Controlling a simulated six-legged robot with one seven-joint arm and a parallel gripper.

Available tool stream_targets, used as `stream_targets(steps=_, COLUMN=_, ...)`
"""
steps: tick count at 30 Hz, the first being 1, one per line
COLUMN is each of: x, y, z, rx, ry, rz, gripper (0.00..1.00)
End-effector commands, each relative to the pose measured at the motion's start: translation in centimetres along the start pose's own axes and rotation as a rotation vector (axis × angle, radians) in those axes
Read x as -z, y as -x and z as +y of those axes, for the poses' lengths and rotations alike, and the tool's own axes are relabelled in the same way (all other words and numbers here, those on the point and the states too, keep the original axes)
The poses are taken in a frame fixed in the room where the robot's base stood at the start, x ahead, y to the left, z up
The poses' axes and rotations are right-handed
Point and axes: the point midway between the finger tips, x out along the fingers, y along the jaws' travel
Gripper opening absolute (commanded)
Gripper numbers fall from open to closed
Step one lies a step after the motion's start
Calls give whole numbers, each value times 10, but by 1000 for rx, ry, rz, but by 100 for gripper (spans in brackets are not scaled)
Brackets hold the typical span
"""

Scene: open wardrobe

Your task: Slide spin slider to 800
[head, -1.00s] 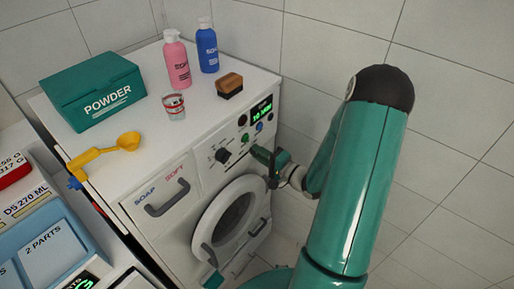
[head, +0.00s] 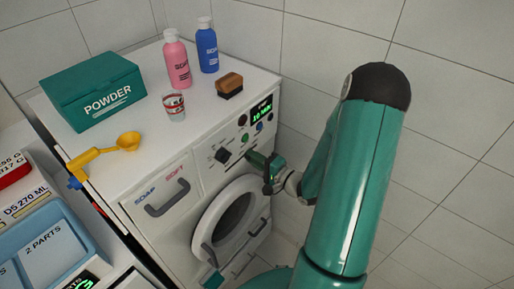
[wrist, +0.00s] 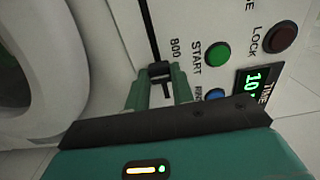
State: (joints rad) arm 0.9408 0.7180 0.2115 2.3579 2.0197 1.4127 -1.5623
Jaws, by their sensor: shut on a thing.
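The spin slider's dark knob (wrist: 160,71) sits in a black slot (wrist: 151,30) on the white washing machine panel in the wrist view. My gripper (wrist: 160,78) is shut on the knob, with one green finger on each side of it. The printed 800 mark (wrist: 175,49) is beside the slot, close to the knob. In the head view my gripper (head: 252,159) is against the machine's front, above the round door; it hides the knob there.
A green START button (wrist: 217,53), a blue button (wrist: 215,94), a dark red LOCK button (wrist: 284,38) and a lit time display (wrist: 259,86) are close by. The washing machine door (head: 230,218) is below my gripper. Bottles, a powder box (head: 95,90) and a cup stand on top.

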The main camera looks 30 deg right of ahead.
Motion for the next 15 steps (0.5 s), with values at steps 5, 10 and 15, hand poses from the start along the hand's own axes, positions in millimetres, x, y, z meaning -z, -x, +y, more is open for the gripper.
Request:
stream_targets(steps=5, x=-6, y=0, z=0, rx=0, ry=-1, rz=-1, gripper=9)
stream_targets(steps=10, x=-10, y=0, z=0, rx=1, ry=0, rz=-2, gripper=9)
stream_targets(steps=15, x=-15, y=0, z=0, rx=1, ry=0, rz=-2, gripper=9)
